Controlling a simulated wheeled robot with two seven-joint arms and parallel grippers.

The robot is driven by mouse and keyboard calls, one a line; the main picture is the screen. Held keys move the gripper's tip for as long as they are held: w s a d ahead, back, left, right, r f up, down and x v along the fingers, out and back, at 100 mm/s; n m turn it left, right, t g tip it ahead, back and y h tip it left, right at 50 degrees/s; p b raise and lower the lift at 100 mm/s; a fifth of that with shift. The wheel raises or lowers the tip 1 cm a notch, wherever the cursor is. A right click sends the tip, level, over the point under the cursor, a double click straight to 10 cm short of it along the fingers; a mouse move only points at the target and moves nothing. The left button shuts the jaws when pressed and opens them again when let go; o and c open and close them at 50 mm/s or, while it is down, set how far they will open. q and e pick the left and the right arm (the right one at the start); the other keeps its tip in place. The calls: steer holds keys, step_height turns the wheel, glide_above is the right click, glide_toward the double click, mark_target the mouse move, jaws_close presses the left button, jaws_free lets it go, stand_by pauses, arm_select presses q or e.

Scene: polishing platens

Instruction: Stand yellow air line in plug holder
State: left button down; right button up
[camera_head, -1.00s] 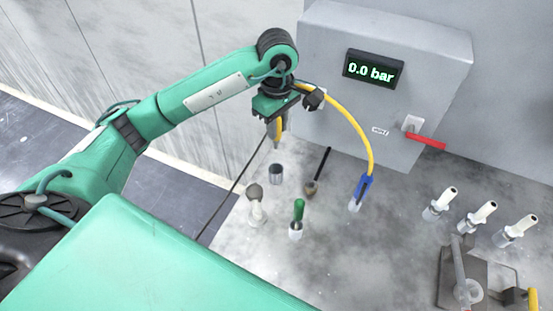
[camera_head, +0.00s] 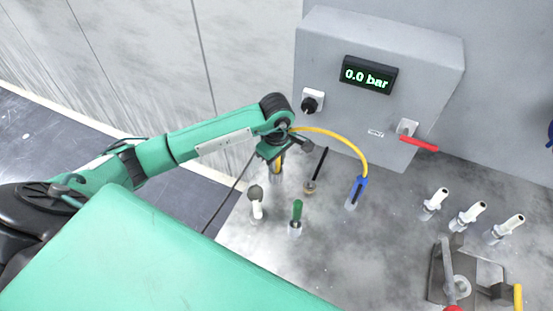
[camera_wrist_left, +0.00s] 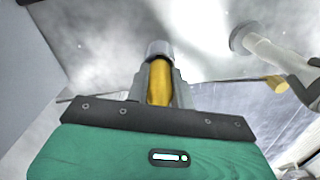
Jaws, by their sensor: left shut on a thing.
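The yellow air line (camera_head: 347,139) arcs from my left gripper to a blue fitting (camera_head: 358,190) standing on the bench. My left gripper (camera_head: 276,168) is shut on the yellow end of the line, which points down; the yellow piece (camera_wrist_left: 160,82) shows between the fingers in the left wrist view. Just past the fingertips is a grey cylinder (camera_wrist_left: 159,48), in line with the yellow piece. It appears to be the plug holder, but I cannot tell how deep the end sits in it. In the head view the gripper largely covers this spot. My right gripper is not in view.
A white-stemmed tool (camera_head: 256,203), a green-handled one (camera_head: 297,214) and a black-handled brush (camera_head: 316,172) stand close by. The grey control box (camera_head: 430,60) reads 0.0 bar and has a red lever (camera_head: 420,144). Three white fittings (camera_head: 468,215) stand at right.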

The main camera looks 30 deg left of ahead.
arm_select(q)
steer(key=shift+f, duration=0.1)
steer(key=c, duration=1.6)
jaws_free()
steer(key=shift+f, duration=0.1)
steer(key=shift+c, duration=0.2)
steer(key=o, duration=0.4)
steer(key=shift+o, duration=0.2)
steer(key=shift+r, duration=0.3)
step_height(320, 180, up, 11)
steer(key=b, duration=0.4)
steer(key=shift+f, duration=0.2)
steer(key=shift+r, duration=0.6)
